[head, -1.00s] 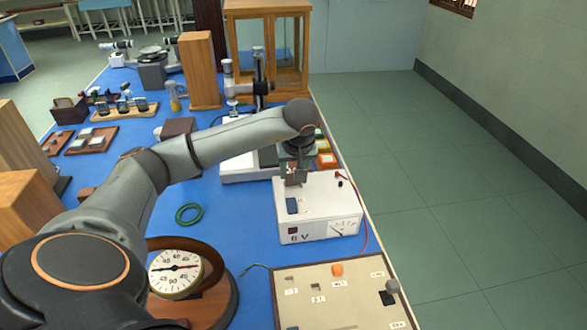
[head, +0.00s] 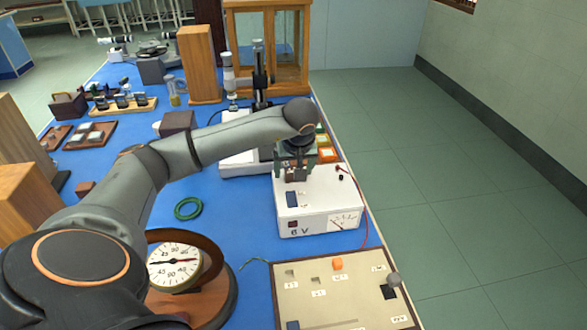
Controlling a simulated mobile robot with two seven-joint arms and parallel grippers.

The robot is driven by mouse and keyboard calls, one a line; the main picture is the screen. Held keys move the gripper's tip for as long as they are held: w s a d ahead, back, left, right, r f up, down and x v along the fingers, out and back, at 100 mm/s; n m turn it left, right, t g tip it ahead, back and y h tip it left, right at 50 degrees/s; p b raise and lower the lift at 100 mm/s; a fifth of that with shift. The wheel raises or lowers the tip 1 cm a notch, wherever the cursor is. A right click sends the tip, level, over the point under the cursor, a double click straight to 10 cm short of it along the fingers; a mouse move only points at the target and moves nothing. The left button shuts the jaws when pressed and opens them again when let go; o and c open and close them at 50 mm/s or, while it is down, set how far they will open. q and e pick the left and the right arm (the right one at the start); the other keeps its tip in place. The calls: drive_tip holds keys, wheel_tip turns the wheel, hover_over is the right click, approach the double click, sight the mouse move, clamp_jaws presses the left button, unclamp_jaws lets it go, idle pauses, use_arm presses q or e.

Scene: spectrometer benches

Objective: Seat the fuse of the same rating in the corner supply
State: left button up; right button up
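The supply (head: 318,205) is a white box marked 6 V, with a dial meter at its front right, a dark blue part on top and red and black terminals at its right. My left gripper (head: 296,178) points down at the rear left of its top. A small brownish patch shows at its fingertips. I cannot tell whether that is a held fuse or part of the gripper or supply, nor whether the fingers touch the top. No fuse can be made out clearly. My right gripper is not in view.
Small green and orange boxes (head: 328,155) stand just behind the supply. A red lead runs down its right side, near the bench edge.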

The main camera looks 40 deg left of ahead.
use_arm(q)
drive_tip(key=shift+r, duration=0.1)
drive_tip(key=v, duration=1.2)
drive_tip(key=shift+r, duration=0.15)
idle(0.3)
